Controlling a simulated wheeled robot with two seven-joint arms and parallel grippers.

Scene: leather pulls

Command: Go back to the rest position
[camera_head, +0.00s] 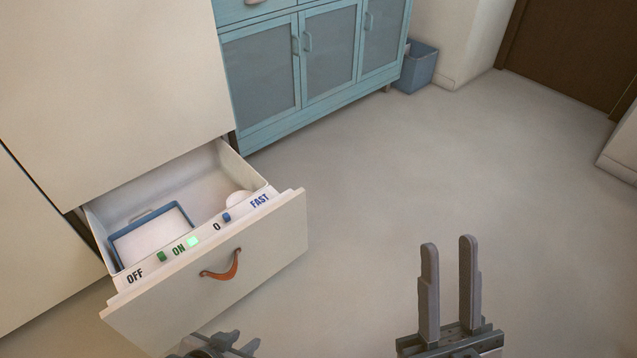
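My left gripper (232,340) is at the bottom edge, just in front of the open drawer's lower front; only its top shows and its fingers are small and foreshortened. My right gripper (449,245) is at the bottom right, with two grey fingers pointing up and a gap between them. It is open and empty, over the floor and apart from the drawer. The drawer (270,236) is pulled out of a white cabinet. Its front has an orange-brown leather pull (222,266), which no gripper touches in this view.
The drawer holds a blue-edged tray (150,216) and a round white item (238,199). A blue cabinet (262,75) and a blue bin (416,68) stand behind. The floor at right is clear.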

